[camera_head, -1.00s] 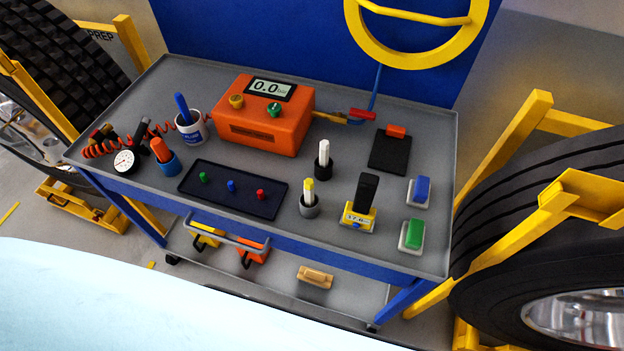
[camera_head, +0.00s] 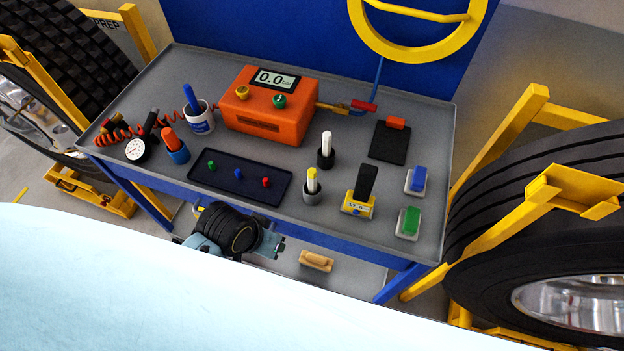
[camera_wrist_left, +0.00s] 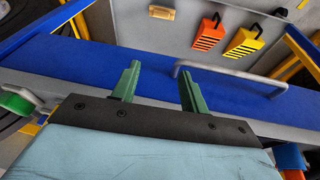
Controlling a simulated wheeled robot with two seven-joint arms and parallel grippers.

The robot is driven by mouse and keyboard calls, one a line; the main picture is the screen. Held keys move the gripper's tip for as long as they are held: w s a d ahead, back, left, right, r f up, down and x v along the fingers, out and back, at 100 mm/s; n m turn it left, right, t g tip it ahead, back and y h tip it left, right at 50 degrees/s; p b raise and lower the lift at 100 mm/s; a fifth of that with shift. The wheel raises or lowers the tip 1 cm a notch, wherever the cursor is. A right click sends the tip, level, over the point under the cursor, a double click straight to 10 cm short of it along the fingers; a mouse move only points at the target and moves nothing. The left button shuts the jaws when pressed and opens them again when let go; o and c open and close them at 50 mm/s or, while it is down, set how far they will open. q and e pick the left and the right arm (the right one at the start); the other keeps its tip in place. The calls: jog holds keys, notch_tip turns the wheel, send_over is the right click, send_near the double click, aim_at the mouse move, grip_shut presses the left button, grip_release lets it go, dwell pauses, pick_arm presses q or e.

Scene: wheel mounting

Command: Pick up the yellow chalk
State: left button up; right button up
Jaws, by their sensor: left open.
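The chalk cannot be made out in the left wrist view. My right gripper does not show.
A white stick in a black cup (camera_head: 326,160) stands behind the chalk. A dark tray (camera_head: 225,185) lies to its left, a yellow gauge block (camera_head: 358,206) to its right. The cart's handle (camera_wrist_left: 230,78) and lower-shelf blocks show in the left wrist view.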

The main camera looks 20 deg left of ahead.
aim_at(312, 171)
pick_arm(q)
notch_tip(312, 171, up, 9)
jog(key=d, duration=0.2)
jog(key=w+d+r+n+g+h, duration=0.1)
jog(key=w+d+r+h, duration=0.1)
jog(key=w+d+r, duration=0.6)
jog(key=w+a+r+n+g+y, duration=0.2)
jog(key=w+a+r+n+y, duration=0.15)
jog(key=w+n, duration=0.2)
jog(key=f, duration=0.4)
jog(key=f+b, duration=0.1)
jog(key=f, duration=0.7)
jog(key=shift+w+a+f, duration=0.1)
jog(key=shift+w+a, duration=0.05)
jog(key=shift+a, duration=0.1)
grip_shut()
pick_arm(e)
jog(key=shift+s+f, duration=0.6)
pick_arm(q)
notch_tip(312, 171, up, 10)
jog(key=shift+r+p, duration=0.1)
jog(key=shift+p, duration=0.55)
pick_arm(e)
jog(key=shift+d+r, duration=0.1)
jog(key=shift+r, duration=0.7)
